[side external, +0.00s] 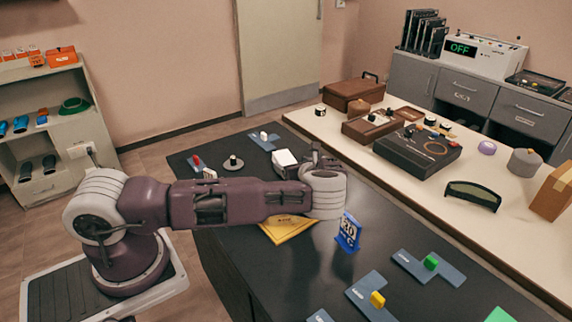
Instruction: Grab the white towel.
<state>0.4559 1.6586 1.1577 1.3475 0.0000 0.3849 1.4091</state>
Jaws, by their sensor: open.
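A small white block-like item (285,157) shows just left of my gripper on the black table; it may be the folded white towel, but I cannot tell for sure. My gripper (312,163) is at the end of the outstretched arm, beside this white item, and its jaws are open. The wrist hides much of the jaws, and I cannot tell whether they touch the white item. No other clear towel shows.
A yellow sign (288,228) lies below my forearm on the black table (270,285). A blue stand (348,232) stands just right of it. A pale counter (400,183) with cases runs behind.

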